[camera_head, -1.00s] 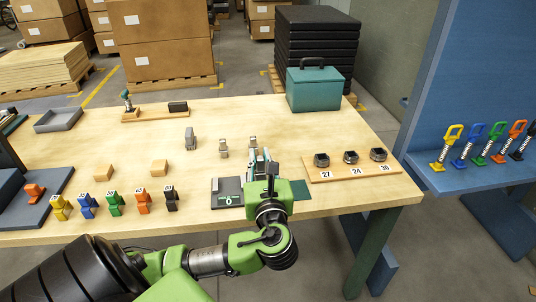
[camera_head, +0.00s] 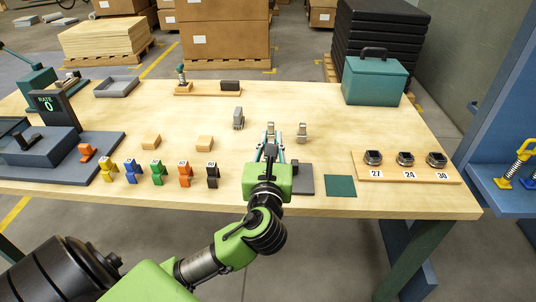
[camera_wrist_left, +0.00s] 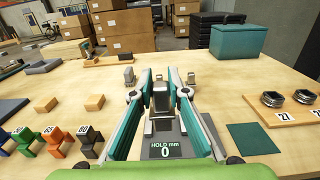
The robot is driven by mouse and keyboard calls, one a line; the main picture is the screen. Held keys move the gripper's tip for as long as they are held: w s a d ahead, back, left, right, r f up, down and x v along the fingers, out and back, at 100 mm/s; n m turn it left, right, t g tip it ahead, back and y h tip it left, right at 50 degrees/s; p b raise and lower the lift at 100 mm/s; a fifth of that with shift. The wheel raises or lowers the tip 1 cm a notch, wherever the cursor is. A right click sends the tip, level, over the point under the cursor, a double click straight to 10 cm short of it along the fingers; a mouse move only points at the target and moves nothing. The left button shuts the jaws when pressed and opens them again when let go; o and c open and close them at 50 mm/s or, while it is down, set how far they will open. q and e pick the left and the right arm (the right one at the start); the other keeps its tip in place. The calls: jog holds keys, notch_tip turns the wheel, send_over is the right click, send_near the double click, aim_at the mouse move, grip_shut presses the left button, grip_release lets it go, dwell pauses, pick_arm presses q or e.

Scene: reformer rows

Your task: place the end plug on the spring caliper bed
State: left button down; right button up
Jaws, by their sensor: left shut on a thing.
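My left gripper (camera_head: 270,146) is shut on a small grey metal piece, which I take to be the end plug. In the left wrist view the end plug (camera_wrist_left: 161,98) shows between the two teal fingers (camera_wrist_left: 161,84). The caliper bed, a dark grey plate (camera_head: 302,180), lies near the table's front edge, partly hidden by my gripper. Its display reads "HOLD mm 0" (camera_wrist_left: 165,150). The held plug appears over the bed; I cannot tell whether it touches. My right gripper is not in view.
Two small grey metal pieces (camera_wrist_left: 128,77) (camera_wrist_left: 191,78) stand beyond the gripper, with a grey clamp-like part (camera_head: 238,118) behind. A green mat (camera_head: 341,186) and a wooden board with numbered rings (camera_head: 405,173) lie right. Coloured figures (camera_head: 158,173) stand left.

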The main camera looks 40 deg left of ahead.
pick_arm(q)
jog(key=shift+w+a+f+b, duration=0.15)
jog(key=shift+w+a+f, duration=0.55)
jog(key=shift+w+f, duration=0.8)
jog(key=shift+w+a+f+b, duration=0.2)
jog(key=shift+w+a+f, duration=0.65)
jog(key=shift+f, duration=1.2)
jog(key=shift+w+a+f+b, duration=0.15)
jog(key=shift+w+a+f, duration=0.4)
jog(key=shift+w+f, duration=1)
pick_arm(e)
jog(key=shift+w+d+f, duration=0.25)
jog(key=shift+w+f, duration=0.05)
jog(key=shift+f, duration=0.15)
pick_arm(q)
jog(key=shift+s+f, duration=0.2)
jog(key=shift+f, duration=0.05)
jog(key=c, duration=2)
grip_release()
jog(key=shift+f, duration=0.1)
jog(key=shift+o, duration=0.2)
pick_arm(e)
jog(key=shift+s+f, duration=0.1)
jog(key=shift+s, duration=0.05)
pick_arm(q)
jog(key=b+v, duration=0.1)
jog(key=v, duration=1.1)
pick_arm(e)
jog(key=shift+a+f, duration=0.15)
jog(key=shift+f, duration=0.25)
